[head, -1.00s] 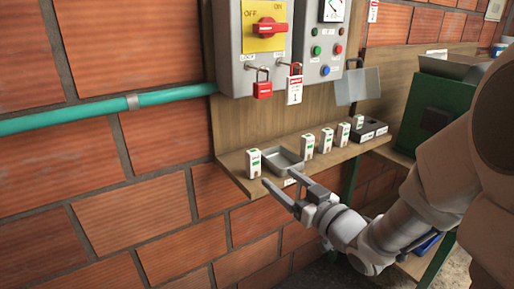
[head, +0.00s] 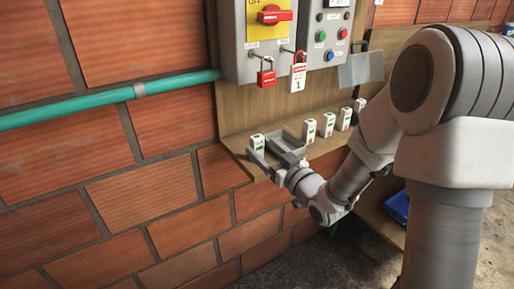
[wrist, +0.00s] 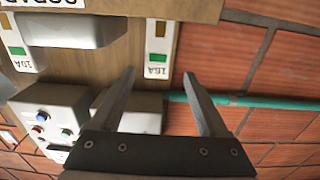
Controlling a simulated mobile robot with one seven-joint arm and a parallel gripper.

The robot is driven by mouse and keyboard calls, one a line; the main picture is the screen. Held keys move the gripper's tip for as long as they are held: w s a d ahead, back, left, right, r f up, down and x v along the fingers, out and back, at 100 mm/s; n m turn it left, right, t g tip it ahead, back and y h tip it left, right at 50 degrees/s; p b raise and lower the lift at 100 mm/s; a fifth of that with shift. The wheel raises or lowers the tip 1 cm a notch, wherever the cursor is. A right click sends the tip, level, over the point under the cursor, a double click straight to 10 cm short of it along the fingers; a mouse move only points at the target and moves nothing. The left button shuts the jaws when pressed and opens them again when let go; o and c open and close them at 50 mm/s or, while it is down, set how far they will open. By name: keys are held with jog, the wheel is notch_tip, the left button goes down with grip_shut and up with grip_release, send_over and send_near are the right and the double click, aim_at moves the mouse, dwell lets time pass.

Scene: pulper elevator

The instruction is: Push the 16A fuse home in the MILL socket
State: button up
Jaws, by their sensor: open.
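The white fuse with a green mark, whose label looks like 16A (wrist: 157,48), stands upright on the wooden shelf. In the head view it is the leftmost fuse (head: 257,143), left of the grey tray. My gripper (wrist: 161,76) is open and empty. Its fingertips are just short of the fuse, one on each side of it in the wrist view. In the head view my gripper (head: 262,149) is low in front of the shelf's left end. I cannot tell whether a finger touches the fuse. The MILL socket cannot be made out in either view.
The grey tray (head: 290,146) sits beside the fuse, with several more white fuses (head: 310,131) to its right. Above are a grey isolator box with a red handle (head: 274,15), a red padlock (head: 266,77) and a button box (head: 325,40). A green pipe (head: 110,101) crosses the brick wall.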

aim_at(259, 141)
jog(key=x, duration=0.5)
jog(key=shift+d+r, duration=0.15)
grip_shut()
